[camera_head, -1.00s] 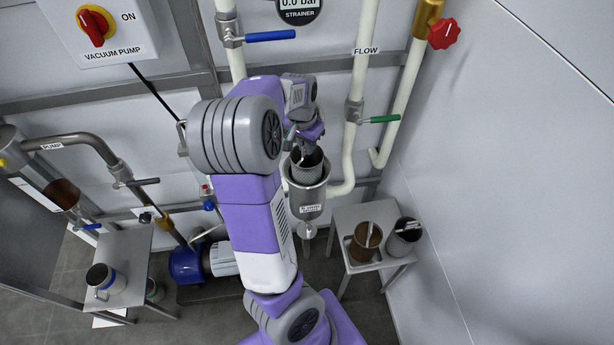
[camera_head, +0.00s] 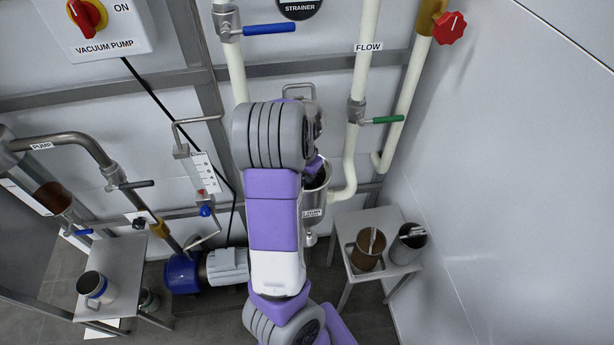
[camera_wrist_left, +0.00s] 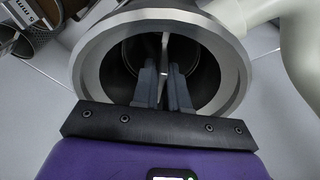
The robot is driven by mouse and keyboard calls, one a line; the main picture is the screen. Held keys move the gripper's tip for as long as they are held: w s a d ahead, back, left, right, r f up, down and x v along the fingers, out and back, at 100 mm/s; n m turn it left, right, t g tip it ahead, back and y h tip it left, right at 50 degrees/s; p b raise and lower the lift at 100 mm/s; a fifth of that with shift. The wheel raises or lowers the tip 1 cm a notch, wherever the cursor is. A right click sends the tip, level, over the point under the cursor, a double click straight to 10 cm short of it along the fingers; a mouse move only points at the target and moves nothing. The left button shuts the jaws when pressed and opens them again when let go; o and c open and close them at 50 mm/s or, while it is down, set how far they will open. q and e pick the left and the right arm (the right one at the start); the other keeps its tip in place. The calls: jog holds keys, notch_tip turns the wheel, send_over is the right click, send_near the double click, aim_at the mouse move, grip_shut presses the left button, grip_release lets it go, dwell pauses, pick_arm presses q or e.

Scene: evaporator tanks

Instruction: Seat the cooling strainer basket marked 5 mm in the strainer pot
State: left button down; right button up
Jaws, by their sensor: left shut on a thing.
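The steel strainer pot (camera_head: 314,208) hangs on the wall pipes, partly behind my left arm. Its wide rim (camera_wrist_left: 88,60) shows in the left wrist view. My left gripper (camera_wrist_left: 164,88) reaches down inside that rim, its fingers shut on a thin upright handle (camera_wrist_left: 165,48). In the head view the arm hides most of this gripper (camera_head: 316,168). The handle stands in a dark round basket (camera_wrist_left: 128,58) inside the pot. No size mark on it shows, and I cannot tell whether it touches bottom. My right gripper is out of view.
A small table (camera_head: 349,219) at right holds a brown vessel (camera_head: 367,250) and a grey basket (camera_head: 409,243). Another table (camera_head: 125,250) at left holds a metal cup (camera_head: 95,287). A green-handled valve (camera_head: 380,120) and cream pipes (camera_head: 350,165) stand close to the pot's right.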

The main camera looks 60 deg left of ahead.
pick_arm(q)
jog(key=shift+f, duration=0.1)
jog(key=c, duration=1.2)
grip_release()
jog(key=shift+o, duration=0.2)
jog(key=shift+r, duration=0.35)
notch_tip(320, 180, up, 12)
jog(key=s+p, duration=0.1)
jog(key=p, duration=0.3)
jog(key=shift+s+d+f+p, duration=0.25)
jog(key=shift+s+d+p, duration=0.05)
jog(key=shift+s+d, duration=0.05)
